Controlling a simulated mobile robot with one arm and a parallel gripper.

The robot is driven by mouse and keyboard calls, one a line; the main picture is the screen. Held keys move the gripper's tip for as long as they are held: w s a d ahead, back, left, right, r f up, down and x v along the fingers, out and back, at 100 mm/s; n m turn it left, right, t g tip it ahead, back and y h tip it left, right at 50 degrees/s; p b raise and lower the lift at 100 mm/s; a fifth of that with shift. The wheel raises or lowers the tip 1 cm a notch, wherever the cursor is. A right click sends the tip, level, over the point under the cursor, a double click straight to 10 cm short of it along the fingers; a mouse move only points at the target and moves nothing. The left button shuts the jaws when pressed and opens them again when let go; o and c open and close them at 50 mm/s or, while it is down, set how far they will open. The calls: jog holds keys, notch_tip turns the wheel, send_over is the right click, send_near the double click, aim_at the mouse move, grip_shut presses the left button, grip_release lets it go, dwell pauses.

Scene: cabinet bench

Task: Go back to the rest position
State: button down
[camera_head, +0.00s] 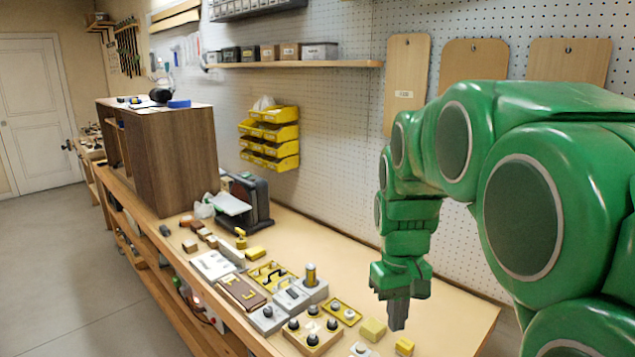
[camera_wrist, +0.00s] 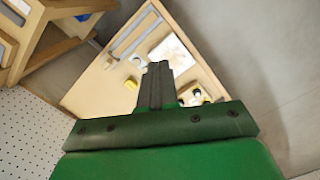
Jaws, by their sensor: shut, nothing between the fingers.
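My gripper (camera_head: 398,312) is at the end of my green arm, above the right part of the wooden bench (camera_head: 455,305). Its two grey fingers are together and hold nothing. In the wrist view the shut fingers (camera_wrist: 158,75) point away over a tan bench surface. I cannot tell the exact height of the fingertips over the bench.
A wooden board with dark knobs (camera_head: 312,335), grey boxes, a yellow tray (camera_head: 345,311) and a brown case (camera_head: 240,292) crowd the bench left of my gripper. A brown cabinet (camera_head: 170,160) stands farther back. A pegboard wall (camera_head: 345,130) runs behind. The floor (camera_head: 80,280) at left is clear.

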jog(key=s+f+m, duration=0.1)
jog(key=s+f, duration=0.1)
jog(key=s, duration=1)
jog(key=s+d+f+m, duration=0.1)
jog(key=s+f, duration=0.1)
jog(key=s, duration=1)
jog(key=shift+s+f+m+g, duration=0.2)
jog(key=shift+f+m+g, duration=0.1)
jog(key=shift+f+m, duration=0.1)
dwell(0.4)
